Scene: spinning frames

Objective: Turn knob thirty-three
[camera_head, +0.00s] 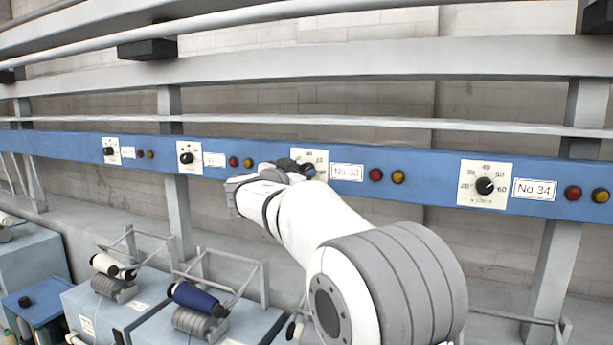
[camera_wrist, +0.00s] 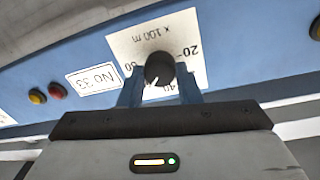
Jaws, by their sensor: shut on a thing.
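Knob thirty-three is a round black knob (camera_wrist: 158,66) on a white dial plate (camera_wrist: 128,40), with the label "No 33" (camera_wrist: 92,80) beside it in the wrist view. My gripper (camera_wrist: 158,76) has one blue-grey finger on each side of the knob and is shut on it. A white pointer line on the knob points down and slightly left in the wrist view. The fingers hide part of the scale, so the exact reading is unclear. In the head view my arm and gripper (camera_head: 300,168) reach the dial and mostly hide the knob; the label "No 33" (camera_head: 346,172) shows to the right.
The blue rail (camera_head: 420,165) carries other dials, including the knob by "No 34" (camera_head: 485,186). Red (camera_head: 376,174) and yellow (camera_head: 398,177) buttons sit right of label 33. Grey horizontal bars (camera_head: 300,62) run above. Machines with bobbins (camera_head: 195,297) stand below left.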

